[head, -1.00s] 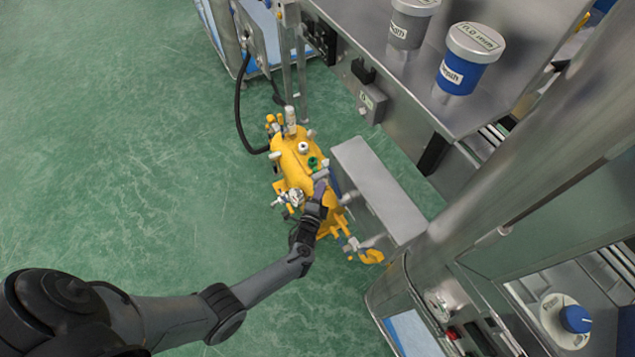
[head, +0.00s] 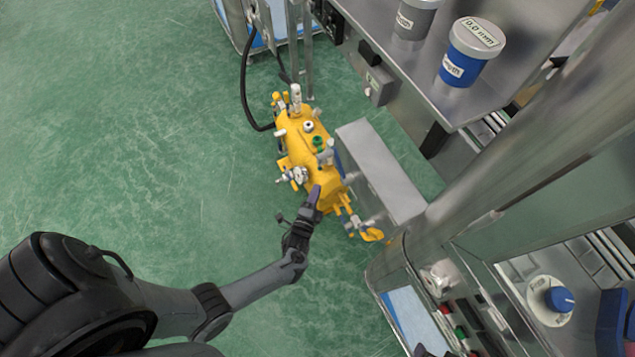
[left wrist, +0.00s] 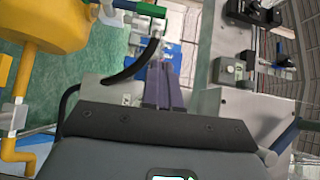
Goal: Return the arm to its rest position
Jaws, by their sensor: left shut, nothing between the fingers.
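My left arm comes in from the lower left in the head view. Its gripper (head: 315,191) is shut and empty, close to the lower end of the yellow tank (head: 299,133) in the picture; I cannot tell whether they touch. The purple fingers (left wrist: 163,88) lie together in the left wrist view, pointing away from the camera. Part of the yellow tank (left wrist: 48,22) shows at that view's upper left, beside the fingers. The tank carries a green fitting (head: 318,143) and several small valves. My right gripper is not seen.
A grey metal box (head: 380,170) stands right of the tank. A steel bench (head: 430,75) above it bears a blue canister (head: 465,60) and a grey one (head: 412,20). A black hose (head: 244,90) runs behind the tank. Green floor (head: 130,130) lies open to the left.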

